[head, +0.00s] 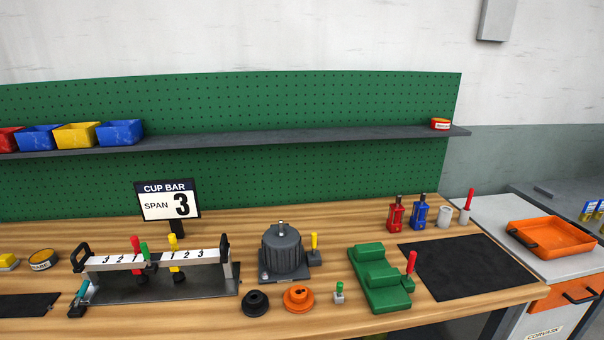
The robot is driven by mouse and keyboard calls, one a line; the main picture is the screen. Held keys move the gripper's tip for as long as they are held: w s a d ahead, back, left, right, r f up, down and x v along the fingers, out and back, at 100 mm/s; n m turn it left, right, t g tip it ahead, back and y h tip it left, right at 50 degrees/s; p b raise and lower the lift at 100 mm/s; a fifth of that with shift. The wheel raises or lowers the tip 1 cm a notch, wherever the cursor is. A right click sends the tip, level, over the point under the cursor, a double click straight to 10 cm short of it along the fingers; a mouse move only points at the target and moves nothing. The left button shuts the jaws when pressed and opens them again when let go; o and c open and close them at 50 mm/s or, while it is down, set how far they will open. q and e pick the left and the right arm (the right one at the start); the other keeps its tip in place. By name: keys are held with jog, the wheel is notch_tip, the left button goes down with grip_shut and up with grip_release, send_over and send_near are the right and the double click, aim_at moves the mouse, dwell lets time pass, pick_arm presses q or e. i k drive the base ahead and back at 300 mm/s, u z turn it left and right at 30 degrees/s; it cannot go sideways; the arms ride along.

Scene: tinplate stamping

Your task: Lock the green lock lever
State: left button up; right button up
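The cup bar is a white numbered rail (200,258) on a dark base plate (205,284), on the left part of the bench. A lever with a green handle (145,251) stands near the rail's middle, tilted slightly. A red handle (135,244) is close on its left and a yellow handle (173,242) is on its right. A teal-handled lever (81,291) leans at the rail's left end. I cannot tell whether the green lever is locked. Neither of my grippers shows in the head view.
Behind the bar stands a "CUP BAR SPAN 3" sign (168,200). To the right are a grey motor-like housing (284,254), a black ring (255,303), an orange ring (298,298), a small green-topped piece (339,292) and a green fixture (378,279). The black mat (465,266) is clear.

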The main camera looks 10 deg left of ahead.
aim_at(143, 247)
jog(key=u, duration=1.3)
jog(key=k, duration=0.6)
jog(key=z, duration=0.55)
jog(key=i, duration=1.3)
jog(key=u, duration=0.5)
